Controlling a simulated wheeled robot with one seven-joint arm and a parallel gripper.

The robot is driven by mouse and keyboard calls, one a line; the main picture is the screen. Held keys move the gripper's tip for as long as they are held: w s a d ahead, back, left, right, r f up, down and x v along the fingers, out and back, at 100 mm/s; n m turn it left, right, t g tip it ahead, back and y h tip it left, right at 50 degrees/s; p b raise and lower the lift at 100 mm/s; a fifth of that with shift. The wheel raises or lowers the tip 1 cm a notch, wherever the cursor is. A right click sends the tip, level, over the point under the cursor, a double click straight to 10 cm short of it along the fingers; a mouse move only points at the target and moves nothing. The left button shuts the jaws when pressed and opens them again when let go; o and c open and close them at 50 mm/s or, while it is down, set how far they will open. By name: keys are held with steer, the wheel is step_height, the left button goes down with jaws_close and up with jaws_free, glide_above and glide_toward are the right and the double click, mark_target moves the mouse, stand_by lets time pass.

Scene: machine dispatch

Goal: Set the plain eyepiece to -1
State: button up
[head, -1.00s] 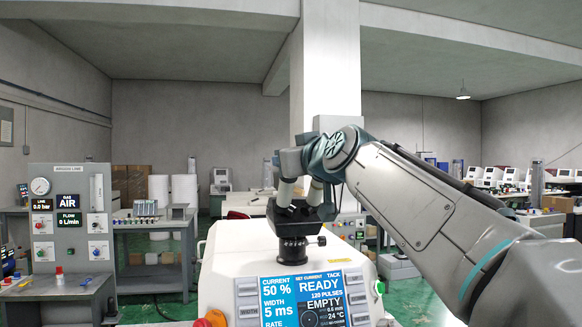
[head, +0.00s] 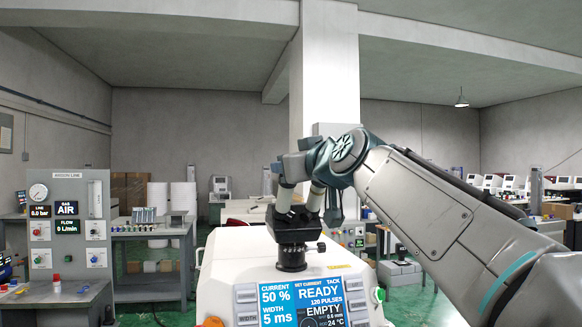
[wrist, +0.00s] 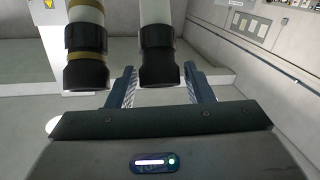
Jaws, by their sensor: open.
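The plain eyepiece (wrist: 158,52), a pale tube with a black ring and black eyecup, shows in the wrist view between the two fingers of my open gripper (wrist: 160,78). Gaps show on both sides, so neither finger visibly touches it. The other eyepiece (wrist: 86,48), with brass-coloured bands, is to the left, outside the left finger. In the head view both eyepieces (head: 285,197) rise from the black microscope head (head: 292,230) on the white machine, with my wrist above them. My fingers are mostly hidden there, and no scale marks are legible.
The machine's screen (head: 302,302) reads 50 %, 5 ms, READY and EMPTY. A dark knob (head: 321,247) sticks out right of the microscope post. A grey argon panel (head: 68,225) stands at the left, well clear of my arm.

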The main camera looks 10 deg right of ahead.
steer(key=b+v, duration=0.3)
steer(key=v, duration=0.9)
steer(key=shift+s, duration=0.35)
step_height(320, 180, down, 16)
steer(key=w+a+m+g+h, duration=0.1)
steer(key=w+a+g, duration=0.1)
steer(key=g, duration=0.2)
steer(key=s+f+m+g+h, duration=0.1)
steer(key=s+f+g, duration=0.2)
steer(key=f, duration=0.9)
steer(key=s+f+m+g+h, duration=0.1)
steer(key=s+f+g, duration=0.3)
steer(key=s+f, duration=0.3)
steer(key=s+f+m+g, duration=0.1)
steer(key=s+f+g, duration=0.2)
steer(key=f, duration=1.5)
steer(key=shift+s+a+h, duration=0.4)
steer(key=shift+s, duration=0.7)
steer(key=shift+f, duration=0.15)
steer(key=shift+c, duration=1.2)
